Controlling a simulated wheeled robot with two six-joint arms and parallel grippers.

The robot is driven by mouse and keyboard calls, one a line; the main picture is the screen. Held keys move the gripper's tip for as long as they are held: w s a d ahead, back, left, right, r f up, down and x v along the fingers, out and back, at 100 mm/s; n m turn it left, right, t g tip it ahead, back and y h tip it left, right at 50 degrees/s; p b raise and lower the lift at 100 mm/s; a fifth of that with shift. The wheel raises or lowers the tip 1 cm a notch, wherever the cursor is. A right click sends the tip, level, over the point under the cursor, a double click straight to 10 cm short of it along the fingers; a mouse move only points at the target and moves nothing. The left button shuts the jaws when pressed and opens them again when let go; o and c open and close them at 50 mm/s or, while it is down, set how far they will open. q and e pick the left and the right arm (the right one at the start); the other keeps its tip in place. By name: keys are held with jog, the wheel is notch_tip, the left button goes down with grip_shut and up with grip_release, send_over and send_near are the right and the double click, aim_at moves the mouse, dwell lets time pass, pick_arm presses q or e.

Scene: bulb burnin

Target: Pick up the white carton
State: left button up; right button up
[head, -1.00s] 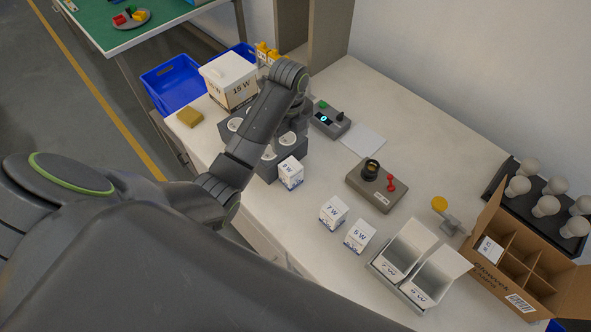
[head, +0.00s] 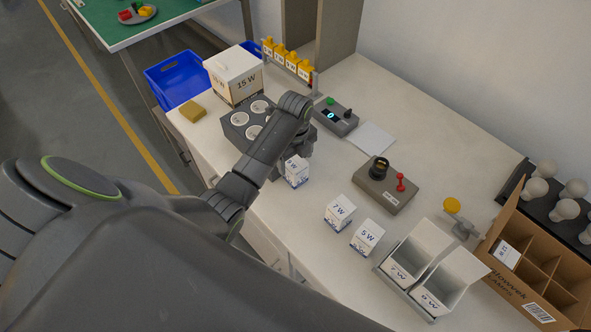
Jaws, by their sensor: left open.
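A small white carton (head: 296,173) with blue print stands upright on the bench, just in front of the dark block. My left gripper (head: 300,151) is open and close behind this carton; its fingers are mostly hidden by my wrist, so I cannot tell whether they touch it. Two similar white cartons stand to the right, one marked 7 W (head: 339,212) and one marked 5 W (head: 368,237). A larger white-topped box marked 15 W (head: 234,79) stands at the back left. My right gripper is not in view.
The dark block (head: 237,128) with round white tops lies left of my gripper.

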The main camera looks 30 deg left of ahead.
pick_arm(q)
jog(key=shift+w+f+p, duration=0.1)
jog(key=shift+f+p, duration=0.5)
jog(key=shift+f, duration=1.95)
jog(key=c, duration=1.1)
jog(key=shift+r, duration=0.1)
